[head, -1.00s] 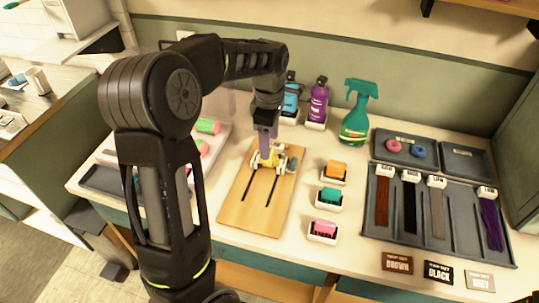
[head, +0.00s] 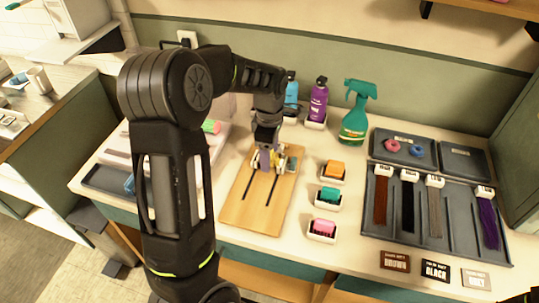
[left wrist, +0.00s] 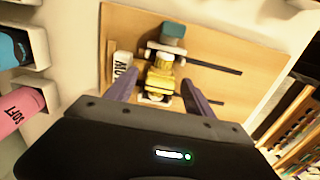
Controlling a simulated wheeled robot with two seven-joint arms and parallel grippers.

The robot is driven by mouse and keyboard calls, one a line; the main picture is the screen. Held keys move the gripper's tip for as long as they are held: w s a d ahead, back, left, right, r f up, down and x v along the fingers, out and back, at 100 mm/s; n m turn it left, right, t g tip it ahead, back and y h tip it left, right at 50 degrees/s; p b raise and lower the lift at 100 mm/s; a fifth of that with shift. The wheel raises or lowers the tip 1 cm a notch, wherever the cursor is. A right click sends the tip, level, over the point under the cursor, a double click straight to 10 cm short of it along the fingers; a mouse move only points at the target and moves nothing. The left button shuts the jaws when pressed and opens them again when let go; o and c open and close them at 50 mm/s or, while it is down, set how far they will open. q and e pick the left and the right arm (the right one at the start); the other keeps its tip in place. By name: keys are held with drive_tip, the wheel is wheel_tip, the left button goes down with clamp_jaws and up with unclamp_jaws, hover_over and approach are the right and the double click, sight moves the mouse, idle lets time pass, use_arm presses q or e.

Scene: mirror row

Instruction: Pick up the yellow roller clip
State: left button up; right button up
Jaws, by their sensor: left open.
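The yellow roller clip (head: 254,160), a yellow and white piece, is at the upper part of the wooden board and is partly hidden by my gripper in the head view. In the left wrist view the yellow clip (left wrist: 160,82) shows between my two purple fingers, with white parts and a teal-grey block beyond it. My left gripper (head: 265,162) points down at the clip from above. It is open, with a finger on either side of the clip (left wrist: 160,96); I cannot tell whether they touch it.
The wooden board (head: 246,208) has two dark slots. Small white trays with orange (head: 335,168), teal (head: 328,195) and pink (head: 323,227) pieces stand to its right. A green spray bottle (head: 355,125) and a purple bottle (head: 318,102) stand behind. A dark tray (head: 420,240) holds colored strands at right.

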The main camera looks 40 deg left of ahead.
use_arm(q)
drive_tip(key=shift+c, duration=0.4)
clamp_jaws()
idle(0.4)
drive_tip(key=shift+r, duration=0.1)
wheel_tip(320, 180, up, 10)
drive_tip(key=shift+f+b, duration=0.1)
drive_tip(key=shift+b, duration=0.6)
